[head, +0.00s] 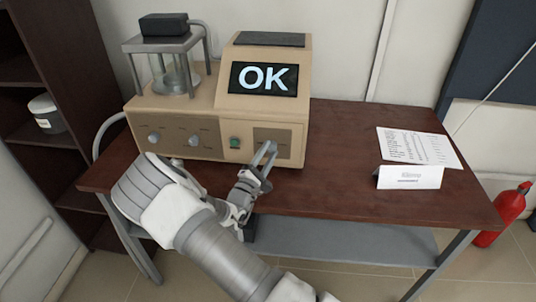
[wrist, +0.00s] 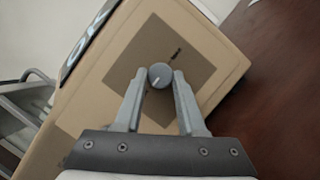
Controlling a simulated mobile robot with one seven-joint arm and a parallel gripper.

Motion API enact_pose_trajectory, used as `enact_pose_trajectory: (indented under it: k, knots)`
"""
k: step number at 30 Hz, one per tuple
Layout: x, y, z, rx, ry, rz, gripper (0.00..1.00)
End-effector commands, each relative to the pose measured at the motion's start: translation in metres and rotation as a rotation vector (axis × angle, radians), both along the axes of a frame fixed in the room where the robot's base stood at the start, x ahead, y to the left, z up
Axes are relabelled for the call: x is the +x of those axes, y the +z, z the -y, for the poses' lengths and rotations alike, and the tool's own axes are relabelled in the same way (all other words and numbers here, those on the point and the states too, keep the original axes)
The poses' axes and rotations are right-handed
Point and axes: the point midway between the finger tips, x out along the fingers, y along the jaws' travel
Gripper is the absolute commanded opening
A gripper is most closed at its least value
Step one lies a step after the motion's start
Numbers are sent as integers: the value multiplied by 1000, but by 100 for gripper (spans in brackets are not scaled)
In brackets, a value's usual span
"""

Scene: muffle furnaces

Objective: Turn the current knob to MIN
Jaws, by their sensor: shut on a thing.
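The current knob (wrist: 160,75) is a round grey knob with a white pointer line, on a darker brown square panel (wrist: 194,58) of the beige machine. My gripper (wrist: 160,83) has its two fingers on either side of the knob, shut on it. In the wrist view the pointer line points toward the lower left, and a small dark mark shows on the panel at the knob's upper right; its lettering is too small to read. In the head view my gripper (head: 266,152) reaches the right end of the machine's front (head: 210,150) and hides the knob there.
The machine's screen (head: 263,79) reads OK. A glass vessel (head: 178,75) stands on the machine.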

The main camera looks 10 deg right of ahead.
Motion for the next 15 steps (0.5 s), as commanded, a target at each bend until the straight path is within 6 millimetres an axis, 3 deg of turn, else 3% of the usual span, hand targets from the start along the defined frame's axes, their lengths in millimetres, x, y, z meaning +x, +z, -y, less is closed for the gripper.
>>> enact_pose_trajectory:
  k: [12, 13, 15]
  knots:
    - [0, 1, 1, -8, -1, -2, 0]
    - [0, 1, 1, -8, -1, -2, 44]
    - [0, 1, 1, -8, -1, -2, 57]
